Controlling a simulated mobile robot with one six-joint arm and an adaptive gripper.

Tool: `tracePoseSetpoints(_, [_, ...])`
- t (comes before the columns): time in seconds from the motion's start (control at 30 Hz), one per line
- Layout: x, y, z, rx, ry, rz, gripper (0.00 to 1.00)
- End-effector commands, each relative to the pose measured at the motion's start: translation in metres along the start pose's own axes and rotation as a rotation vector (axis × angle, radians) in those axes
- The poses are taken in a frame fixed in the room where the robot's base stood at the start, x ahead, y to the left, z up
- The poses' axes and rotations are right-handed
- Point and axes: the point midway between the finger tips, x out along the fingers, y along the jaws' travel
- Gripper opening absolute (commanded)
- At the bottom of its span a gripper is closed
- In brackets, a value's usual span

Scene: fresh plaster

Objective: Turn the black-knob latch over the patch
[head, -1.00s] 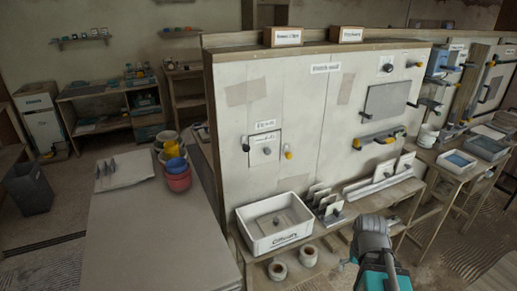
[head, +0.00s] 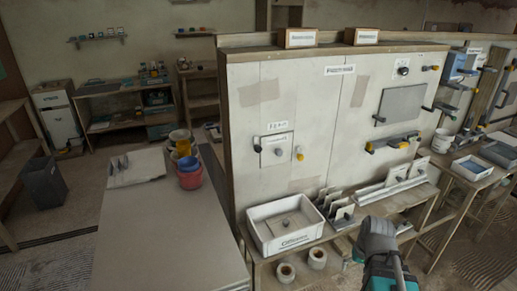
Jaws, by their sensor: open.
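The patch (head: 285,141) is a pale square panel on the plaster wall, with a small grey knob at its middle and a label above it. A black-knob latch (head: 258,147) sits at its left edge. A yellow-knob latch (head: 299,153) sits at its right edge. My gripper (head: 354,257) shows only in small part at the lower right, beside my grey and teal arm. It is open, low in front of the wall and well apart from the patch and both latches. Nothing shows between its fingers, though most of it is hidden.
A white crate (head: 285,239) and several upright plates (head: 336,204) stand on the bench below the patch. A grey panel (head: 403,104) with black and yellow knobs around it is farther right. A table (head: 165,235) with red and yellow buckets (head: 189,173) stands at left.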

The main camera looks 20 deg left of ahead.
Motion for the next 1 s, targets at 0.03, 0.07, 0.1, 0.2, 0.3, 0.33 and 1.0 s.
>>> tracePoseSetpoints(0.03, [0.001, -0.012, -0.012, -0.037, 0.033, -0.036, 0.79])
tracePoseSetpoints(0.07, [0.002, -0.019, -0.019, -0.063, 0.057, -0.060, 0.79])
tracePoseSetpoints(0.1, [0.002, -0.031, -0.028, -0.099, 0.093, -0.095, 0.79])
tracePoseSetpoints(0.2, [-0.001, -0.064, -0.056, -0.195, 0.201, -0.191, 0.79])
tracePoseSetpoints(0.3, [-0.008, -0.101, -0.084, -0.286, 0.327, -0.289, 0.79])
tracePoseSetpoints(0.33, [-0.011, -0.112, -0.092, -0.310, 0.367, -0.316, 0.79])
tracePoseSetpoints(1.0, [-0.111, -0.280, -0.231, -0.387, 1.207, -0.602, 0.79])
